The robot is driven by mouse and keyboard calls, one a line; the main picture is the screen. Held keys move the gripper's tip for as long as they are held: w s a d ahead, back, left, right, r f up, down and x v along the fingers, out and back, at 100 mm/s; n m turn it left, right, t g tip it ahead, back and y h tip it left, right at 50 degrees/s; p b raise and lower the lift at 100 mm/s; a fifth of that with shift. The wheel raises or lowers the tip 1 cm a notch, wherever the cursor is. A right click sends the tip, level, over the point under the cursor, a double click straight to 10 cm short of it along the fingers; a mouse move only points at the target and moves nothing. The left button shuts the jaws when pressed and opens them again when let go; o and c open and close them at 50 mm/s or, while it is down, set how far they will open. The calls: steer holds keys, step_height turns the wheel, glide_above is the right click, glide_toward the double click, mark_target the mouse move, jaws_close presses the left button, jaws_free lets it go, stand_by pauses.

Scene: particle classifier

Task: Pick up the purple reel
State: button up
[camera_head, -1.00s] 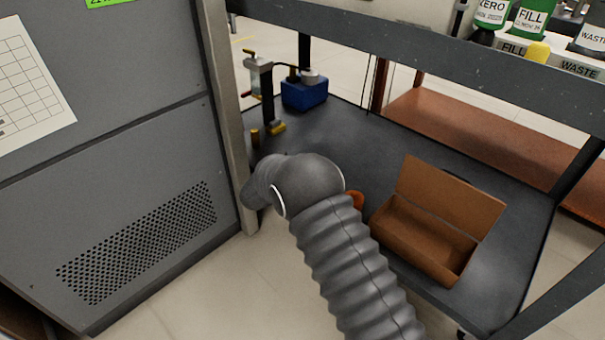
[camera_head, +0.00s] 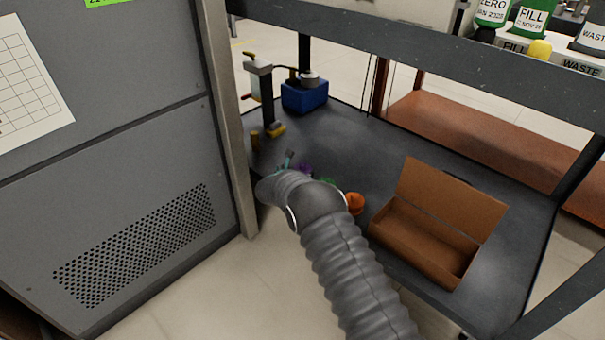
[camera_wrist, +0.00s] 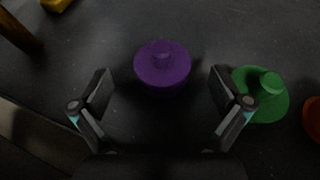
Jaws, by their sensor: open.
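The purple reel (camera_wrist: 162,65) is a round disc with a small knob on top, standing on the dark shelf. In the wrist view it lies centred a little ahead of my gripper (camera_wrist: 162,90), whose two fingers are open, one to each side. The gripper is empty, and I cannot tell its height above the shelf. In the head view, only a bit of the purple reel (camera_head: 304,169) shows behind my arm. One finger of my gripper (camera_head: 287,158) shows there; the rest is hidden.
A green reel (camera_wrist: 262,95) sits close to the right finger. An orange reel (camera_head: 355,204) stands farther right, beside an open brown box (camera_head: 412,240). A blue box with a pump-like device (camera_head: 305,95) is at the back. A grey cabinet (camera_head: 120,150) and post border the left.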

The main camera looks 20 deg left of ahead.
mark_target(301, 168)
steer(key=shift+x, duration=1.8)
steer(key=shift+d, duration=0.1)
steer(key=c, duration=1.3)
steer(key=shift+r, duration=0.1)
